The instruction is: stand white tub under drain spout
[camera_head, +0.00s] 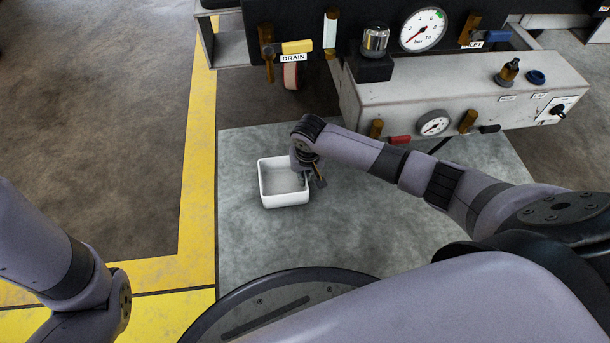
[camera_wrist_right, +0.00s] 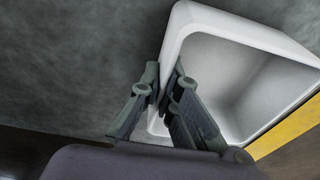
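The white tub (camera_head: 284,202) is an open, roughly square container, upright at the grey mat, left of my right gripper (camera_head: 309,180). In the right wrist view, the tub (camera_wrist_right: 240,30) fills the upper right. There the right gripper (camera_wrist_right: 166,78) has one finger outside and one inside the tub's wall, closed against it. Whether the tub touches the mat is unclear. The brass drain spout (camera_head: 269,70) hangs beside the yellow-handled valve (camera_head: 297,47) labelled DRAIN, beyond the tub and slightly left. My left gripper is outside the view; only part of that arm shows.
A grey mat (camera_head: 250,245) lies beneath, with free room around the tub. Yellow floor marking (camera_head: 199,150) runs along its left. The panel (camera_head: 450,90) with gauges and valves stands at the back right.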

